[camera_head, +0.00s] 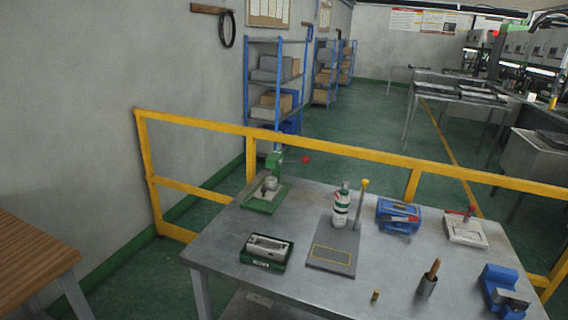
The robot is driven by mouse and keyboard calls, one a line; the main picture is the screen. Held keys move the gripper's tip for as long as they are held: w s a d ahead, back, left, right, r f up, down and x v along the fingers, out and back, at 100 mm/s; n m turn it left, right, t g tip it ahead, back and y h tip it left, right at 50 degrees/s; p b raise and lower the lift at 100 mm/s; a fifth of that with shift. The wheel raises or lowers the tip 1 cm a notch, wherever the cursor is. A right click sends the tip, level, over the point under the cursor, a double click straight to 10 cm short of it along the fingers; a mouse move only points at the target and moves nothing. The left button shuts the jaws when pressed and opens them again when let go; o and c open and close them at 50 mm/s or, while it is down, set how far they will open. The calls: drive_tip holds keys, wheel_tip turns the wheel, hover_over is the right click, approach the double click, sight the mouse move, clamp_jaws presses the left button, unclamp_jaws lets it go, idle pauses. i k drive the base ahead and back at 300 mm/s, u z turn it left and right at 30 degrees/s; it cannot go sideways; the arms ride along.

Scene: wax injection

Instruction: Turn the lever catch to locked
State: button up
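A grey metal table (300,222) stands ahead of me. On its right rear part is a pale block with a red-handled lever (465,229), which looks most like the lever catch. Its red handle (470,212) sticks up at the block's back edge; whether it is locked is too small to tell. A green press with a red-knobbed lever (272,185) stands at the table's back left corner. My gripper does not show in the view.
On the table are a blue box (398,214), a bottle (341,206) on a grey plate with a yellow-topped post, a green-edged tray (266,251), a cup with a wooden handle (427,286), a small brass piece (375,296) and a blue vise (503,290). A yellow rail (330,150) runs behind.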

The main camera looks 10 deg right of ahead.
sight(364, 182)
drive_tip(key=z, duration=0.05)
drive_tip(key=i, duration=1.45)
drive_tip(key=z, duration=0.65)
drive_tip(key=i, duration=0.4)
drive_tip(key=z, duration=0.3)
drive_tip(key=k, duration=0.9)
drive_tip(key=z, duration=0.15)
drive_tip(key=i, duration=0.9)
drive_tip(key=u, duration=0.05)
